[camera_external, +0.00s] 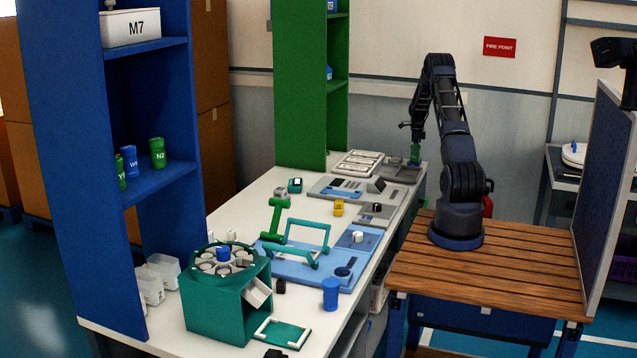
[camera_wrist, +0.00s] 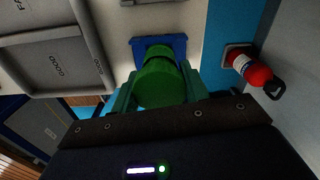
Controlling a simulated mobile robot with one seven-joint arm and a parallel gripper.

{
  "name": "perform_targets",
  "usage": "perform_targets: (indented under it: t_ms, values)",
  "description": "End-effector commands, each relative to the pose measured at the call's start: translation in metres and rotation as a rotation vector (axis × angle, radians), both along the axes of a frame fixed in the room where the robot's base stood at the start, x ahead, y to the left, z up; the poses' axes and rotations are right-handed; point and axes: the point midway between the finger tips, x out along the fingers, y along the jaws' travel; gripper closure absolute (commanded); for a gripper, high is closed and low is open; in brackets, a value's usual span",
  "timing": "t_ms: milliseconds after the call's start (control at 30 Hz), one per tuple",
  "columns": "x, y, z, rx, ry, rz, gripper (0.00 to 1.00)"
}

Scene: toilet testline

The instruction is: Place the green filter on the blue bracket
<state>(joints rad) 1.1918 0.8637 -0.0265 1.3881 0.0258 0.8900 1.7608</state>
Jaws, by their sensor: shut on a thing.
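The green filter (camera_wrist: 160,80) is a green cylinder held between the two fingers of my gripper (camera_wrist: 160,92), seen in the wrist view. My gripper is shut on it. The blue bracket (camera_wrist: 181,43) shows just beyond the filter's far end, partly hidden by it; I cannot tell if they touch. In the external view my gripper (camera_external: 416,147) is over the far right end of the white bench, with the green filter (camera_external: 415,157) small and upright below it. The bracket cannot be made out there.
A grey tray marked GOOD (camera_wrist: 58,68) lies left in the wrist view, and a red extinguisher (camera_wrist: 250,70) is at right. On the bench (camera_external: 225,220) stand a green carousel box (camera_external: 222,312), blue fixture plate (camera_external: 290,268) and blue cylinder (camera_external: 330,294). A green shelf (camera_external: 300,90) rises behind.

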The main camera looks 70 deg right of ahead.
Motion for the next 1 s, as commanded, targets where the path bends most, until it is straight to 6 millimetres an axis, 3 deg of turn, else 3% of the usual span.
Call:
perform_targets:
  t_ms: [267, 300, 400, 767, 1000]
  values:
    - [0.001, 0.000, -0.003, 0.000, 0.000, 0.001, 0.79]
    - [0.001, 0.000, -0.003, 0.000, 0.000, 0.001, 0.49]
    - [0.001, 0.000, -0.003, 0.000, 0.000, 0.001, 0.33]
    - [0.000, 0.000, 0.002, -0.001, 0.000, 0.000, 0.33]
    - [0.001, 0.000, 0.037, -0.003, 0.000, 0.001, 0.33]
